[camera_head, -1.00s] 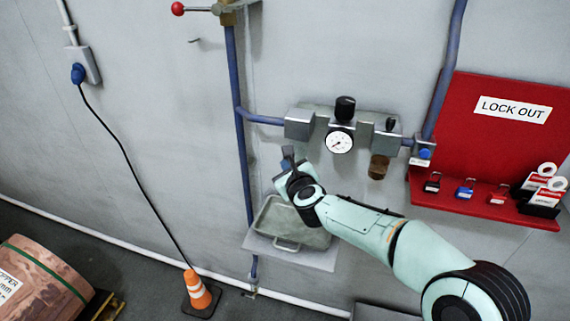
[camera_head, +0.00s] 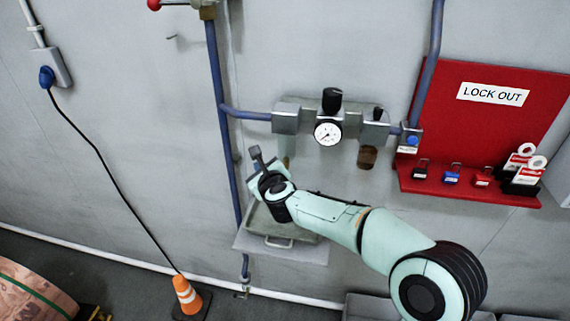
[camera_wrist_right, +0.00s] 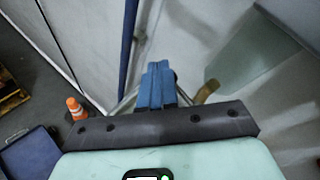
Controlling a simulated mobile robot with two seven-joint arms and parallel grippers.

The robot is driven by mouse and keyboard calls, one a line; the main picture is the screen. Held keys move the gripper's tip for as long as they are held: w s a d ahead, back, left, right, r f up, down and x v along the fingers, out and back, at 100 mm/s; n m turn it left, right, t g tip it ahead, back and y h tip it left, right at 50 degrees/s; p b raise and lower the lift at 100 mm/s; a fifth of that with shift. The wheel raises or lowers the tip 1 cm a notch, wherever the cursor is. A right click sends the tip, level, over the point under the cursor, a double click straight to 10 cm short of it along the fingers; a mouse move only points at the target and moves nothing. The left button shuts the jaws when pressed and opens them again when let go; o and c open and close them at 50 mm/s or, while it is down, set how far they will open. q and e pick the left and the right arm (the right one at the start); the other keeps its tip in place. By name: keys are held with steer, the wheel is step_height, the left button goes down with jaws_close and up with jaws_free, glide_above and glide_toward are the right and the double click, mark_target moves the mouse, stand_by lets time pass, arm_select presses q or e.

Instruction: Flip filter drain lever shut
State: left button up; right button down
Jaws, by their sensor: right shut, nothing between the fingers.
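The air filter and regulator assembly is on the wall in the head view, with a gauge (camera_head: 327,133) and black knob (camera_head: 332,100). Under its left block (camera_head: 286,118) a pale bowl (camera_head: 287,147) partly shows, just right of my right gripper (camera_head: 257,154). In the right wrist view, a translucent greenish bowl (camera_wrist_right: 245,65) ends in a brass-coloured drain piece (camera_wrist_right: 207,90). I cannot tell the lever's position. My right gripper, with blue fingers (camera_wrist_right: 157,84), is shut and empty, left of the brass piece and seemingly apart from it. My left gripper is not in view.
A grey pan (camera_head: 308,232) sits on a small wall shelf (camera_head: 300,252) below my right gripper. A blue vertical pipe (camera_head: 222,120) runs left of it. A red lock-out board (camera_head: 440,125) is at right. An orange cone (camera_head: 187,295) stands on the floor.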

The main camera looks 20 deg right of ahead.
steer(key=shift+d, duration=0.1)
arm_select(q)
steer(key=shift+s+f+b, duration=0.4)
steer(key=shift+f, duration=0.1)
arm_select(e)
steer(key=shift+s+d+f, duration=0.1)
steer(key=shift+s+d, duration=0.45)
steer(key=shift+d, duration=0.05)
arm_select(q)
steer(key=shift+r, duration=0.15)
